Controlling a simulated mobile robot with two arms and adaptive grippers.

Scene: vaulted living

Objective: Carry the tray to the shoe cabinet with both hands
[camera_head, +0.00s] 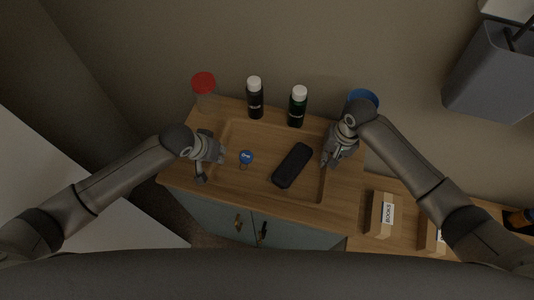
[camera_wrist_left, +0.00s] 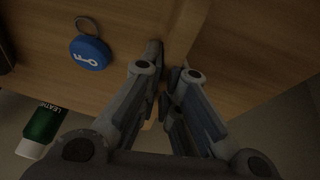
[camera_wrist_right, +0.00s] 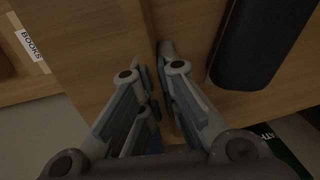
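The wooden tray (camera_head: 262,192) lies on a wood-topped cabinet with blue-grey doors (camera_head: 222,217). In it are a blue round key tag with a ring (camera_head: 246,157) and a black oblong case (camera_head: 292,166). My left gripper (camera_head: 219,157) is at the tray's left wall; in the left wrist view its fingers (camera_wrist_left: 164,62) are close together around the wall. My right gripper (camera_head: 328,160) is at the right wall; in the right wrist view its fingers (camera_wrist_right: 153,62) are close together around that wall. The fingers partly hide both gripped walls.
Behind the tray stand a red-capped jar (camera_head: 204,92), two white-capped dark bottles (camera_head: 255,100) (camera_head: 298,108) and a blue-topped container (camera_head: 364,97). A lower wooden surface at right holds boxes, one labelled BOOKS (camera_head: 381,215). A grey bin-like object (camera_head: 490,75) is at upper right.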

